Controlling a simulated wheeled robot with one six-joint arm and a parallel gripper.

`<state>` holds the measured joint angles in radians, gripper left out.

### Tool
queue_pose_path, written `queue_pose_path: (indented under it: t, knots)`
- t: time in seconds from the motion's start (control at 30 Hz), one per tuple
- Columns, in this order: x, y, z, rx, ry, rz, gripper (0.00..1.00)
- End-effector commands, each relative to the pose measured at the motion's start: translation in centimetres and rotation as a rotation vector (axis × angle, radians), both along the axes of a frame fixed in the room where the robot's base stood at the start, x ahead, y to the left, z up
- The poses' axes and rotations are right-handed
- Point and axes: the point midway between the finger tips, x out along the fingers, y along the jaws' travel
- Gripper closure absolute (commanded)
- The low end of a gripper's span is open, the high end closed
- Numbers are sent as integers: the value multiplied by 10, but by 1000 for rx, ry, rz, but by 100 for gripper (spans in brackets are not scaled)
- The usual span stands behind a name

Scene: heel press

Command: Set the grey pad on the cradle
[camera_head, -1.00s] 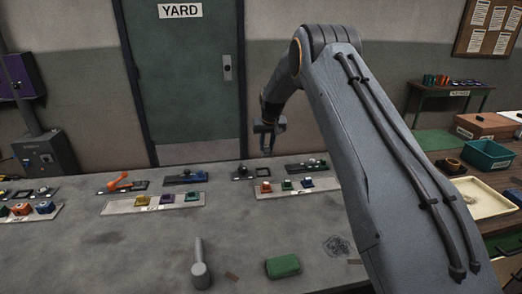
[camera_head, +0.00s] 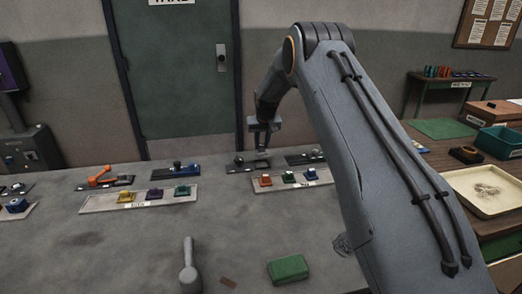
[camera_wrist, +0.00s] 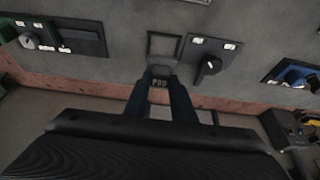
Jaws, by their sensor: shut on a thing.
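My gripper (camera_head: 262,153) is low at the far side of the table, by a dark station plate (camera_head: 242,169) with a round knob. In the wrist view its two dark fingers (camera_wrist: 161,78) are shut on a small grey piece, probably the grey pad (camera_wrist: 161,71), mostly hidden between them. A square frame (camera_wrist: 163,34) lies on the table just beyond the fingertips. The dark plate with white corner marks and a knob (camera_wrist: 210,66) is beside it. I cannot tell for sure which of these is the cradle, or whether the held piece touches the table.
Strips with coloured blocks (camera_head: 290,180) (camera_head: 140,199) stand in front of the stations. A grey handled tool (camera_head: 190,270) and a green block (camera_head: 288,269) lie nearer. The mid-table is clear.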

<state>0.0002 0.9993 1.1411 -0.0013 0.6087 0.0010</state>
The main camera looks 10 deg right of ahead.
Motion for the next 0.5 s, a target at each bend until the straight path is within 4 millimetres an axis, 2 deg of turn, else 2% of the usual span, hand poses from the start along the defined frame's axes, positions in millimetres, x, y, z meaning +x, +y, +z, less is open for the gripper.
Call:
queue_pose_path:
  t: [0.5]
  knots:
    - [2, 0, -23, 0, -1, 0, 100]
